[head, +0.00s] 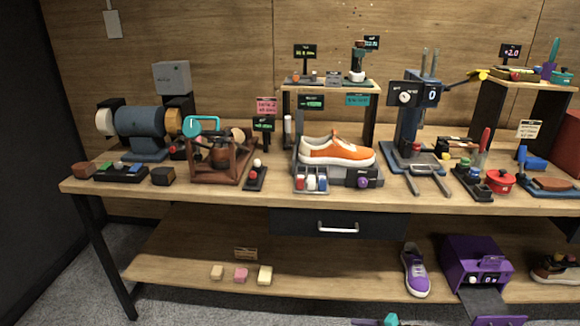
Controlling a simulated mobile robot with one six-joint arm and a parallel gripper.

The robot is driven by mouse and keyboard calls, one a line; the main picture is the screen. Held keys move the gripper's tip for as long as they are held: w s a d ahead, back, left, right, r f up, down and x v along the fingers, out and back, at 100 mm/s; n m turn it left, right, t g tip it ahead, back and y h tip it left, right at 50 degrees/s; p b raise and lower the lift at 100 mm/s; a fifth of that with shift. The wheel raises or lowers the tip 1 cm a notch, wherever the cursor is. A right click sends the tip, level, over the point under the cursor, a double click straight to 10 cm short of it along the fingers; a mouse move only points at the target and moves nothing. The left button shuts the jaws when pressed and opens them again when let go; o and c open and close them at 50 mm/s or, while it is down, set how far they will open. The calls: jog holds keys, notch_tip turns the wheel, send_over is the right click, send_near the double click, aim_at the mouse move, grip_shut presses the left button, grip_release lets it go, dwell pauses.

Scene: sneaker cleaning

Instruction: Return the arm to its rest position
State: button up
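I cannot make out my gripper or my arm in the head view. Small dark, teal and purple parts (390,320) are cut off at the bottom edge, and I cannot tell what they belong to. An orange and white sneaker (337,151) rests on a grey stand at the middle of the workbench (340,196). A purple sneaker (415,270) is on the lower shelf.
A bench grinder (141,128) and a brown wooden frame (222,158) stand on the left. A blue press (412,124), a red pot (500,181) and tools crowd the right. A purple box (474,262) and small blocks (240,274) occupy the lower shelf (330,285).

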jog(key=s+a+n+g+h+p, duration=0.2)
jog(key=s+a+n+g+p, duration=0.5)
jog(key=s+a, duration=1.05)
jog(key=s+d+n+g+h+p, duration=0.1)
jog(key=s+n+g+h+p, duration=0.25)
jog(key=s, duration=0.75)
jog(key=s+d+m+g+h, duration=0.1)
jog(key=s+d+g+h, duration=0.1)
jog(key=d, duration=0.6)
jog(key=shift+s+h, duration=0.9)
jog(key=shift+h, duration=0.15)
